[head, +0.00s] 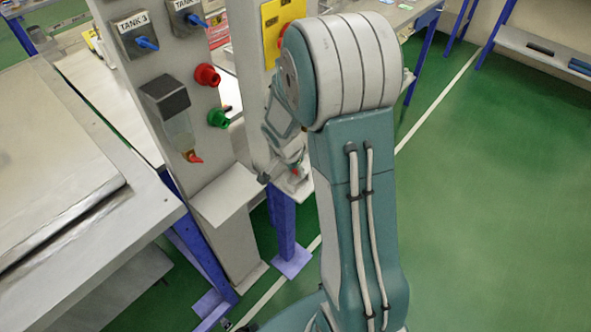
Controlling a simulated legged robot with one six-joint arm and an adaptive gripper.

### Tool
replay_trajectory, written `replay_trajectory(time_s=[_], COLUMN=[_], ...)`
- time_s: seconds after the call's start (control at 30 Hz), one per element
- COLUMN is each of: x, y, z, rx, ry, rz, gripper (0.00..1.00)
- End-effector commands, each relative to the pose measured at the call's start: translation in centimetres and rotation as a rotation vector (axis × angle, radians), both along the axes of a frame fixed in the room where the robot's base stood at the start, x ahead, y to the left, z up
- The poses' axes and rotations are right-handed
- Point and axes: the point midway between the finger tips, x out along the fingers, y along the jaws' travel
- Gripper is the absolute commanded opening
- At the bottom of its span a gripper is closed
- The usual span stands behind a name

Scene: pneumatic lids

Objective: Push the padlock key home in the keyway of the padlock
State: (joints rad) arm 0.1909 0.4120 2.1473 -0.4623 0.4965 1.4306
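My gripper (272,170) hangs beside the grey panel post, partly covered by my own arm. Its fingers are small and partly hidden, so I cannot tell whether they are open or shut. A small red spot (295,172) shows close by the gripper, but I cannot tell what it is. I cannot make out the padlock, its keyway or the padlock key in this view. My arm blocks the area behind and to the right of the gripper.
A yellow plate (283,30) is behind. A grey worktop (60,160) fills the left. Green floor (480,220) is open at right.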

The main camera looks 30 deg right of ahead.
Motion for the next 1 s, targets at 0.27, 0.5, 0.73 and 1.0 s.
replay_trajectory(time_s=[0.27, 0.5, 0.73, 1.0], x=[0.0, 0.0, 0.0, 0.0], y=[0.0, 0.0, 0.0, 0.0], z=[0.3, 1.6, 2.8, 4.1], rx=[0.0, -0.001, -0.001, -0.001], ry=[0.0, -0.001, -0.001, -0.001], rz=[-0.001, 0.0, 0.0, -0.001], gripper=[0.0, 0.0, 0.0, 0.0])
